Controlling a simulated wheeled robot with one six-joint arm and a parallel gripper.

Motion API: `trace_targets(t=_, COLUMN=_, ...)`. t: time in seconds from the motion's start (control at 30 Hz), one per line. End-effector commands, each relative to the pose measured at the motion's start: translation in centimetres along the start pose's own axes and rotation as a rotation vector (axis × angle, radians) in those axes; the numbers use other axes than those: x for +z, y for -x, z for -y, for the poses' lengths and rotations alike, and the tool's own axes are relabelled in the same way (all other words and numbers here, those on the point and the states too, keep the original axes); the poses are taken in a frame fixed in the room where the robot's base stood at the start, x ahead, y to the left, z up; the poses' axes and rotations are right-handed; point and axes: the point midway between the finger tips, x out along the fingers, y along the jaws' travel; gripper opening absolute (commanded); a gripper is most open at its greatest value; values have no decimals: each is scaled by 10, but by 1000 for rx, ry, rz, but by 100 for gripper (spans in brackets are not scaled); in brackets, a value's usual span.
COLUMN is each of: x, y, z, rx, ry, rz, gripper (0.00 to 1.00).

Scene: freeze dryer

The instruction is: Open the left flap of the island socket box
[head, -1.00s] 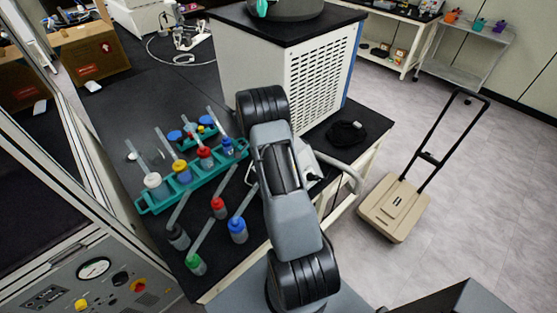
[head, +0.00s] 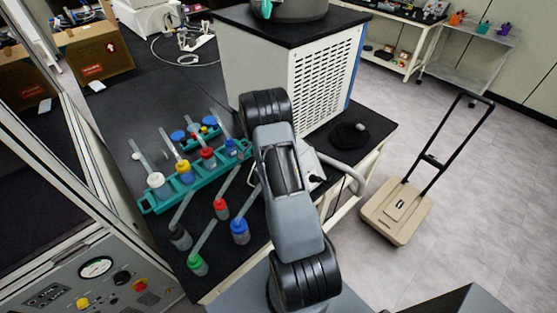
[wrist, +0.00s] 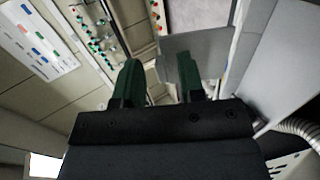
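In the head view, a pale box-like part (head: 314,172) with a dark spot shows at the bench edge, mostly hidden behind my arm. I cannot tell whether it is the island socket box, and no left flap can be made out. In the wrist view, my gripper (wrist: 160,80) has two green fingers standing apart with nothing seen between them. A flat grey panel (wrist: 212,48) lies beyond the right finger; I cannot tell what it belongs to or whether the finger touches it. My gripper is hidden in the head view.
A teal rack (head: 160,201) with capped tubes and several loose tubes lie on the black bench left of my arm. A white vented cabinet (head: 322,92) stands behind. A black coil (head: 349,136) lies at the right. A beige trolley (head: 397,211) stands on the floor.

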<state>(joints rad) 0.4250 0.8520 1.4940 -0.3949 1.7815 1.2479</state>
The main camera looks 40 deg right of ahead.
Motion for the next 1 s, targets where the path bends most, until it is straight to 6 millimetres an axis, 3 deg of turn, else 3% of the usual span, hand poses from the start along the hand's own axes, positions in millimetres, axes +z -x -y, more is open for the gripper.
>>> trace_targets(t=0.23, x=0, y=10, z=2, rx=-2, ry=-1, rz=-1, gripper=36)
trace_targets(t=0.63, x=0, y=64, z=-3, rx=0, ry=0, rz=0, gripper=36)
trace_targets(t=1.0, x=0, y=75, z=0, rx=0, ry=0, rz=0, gripper=36)
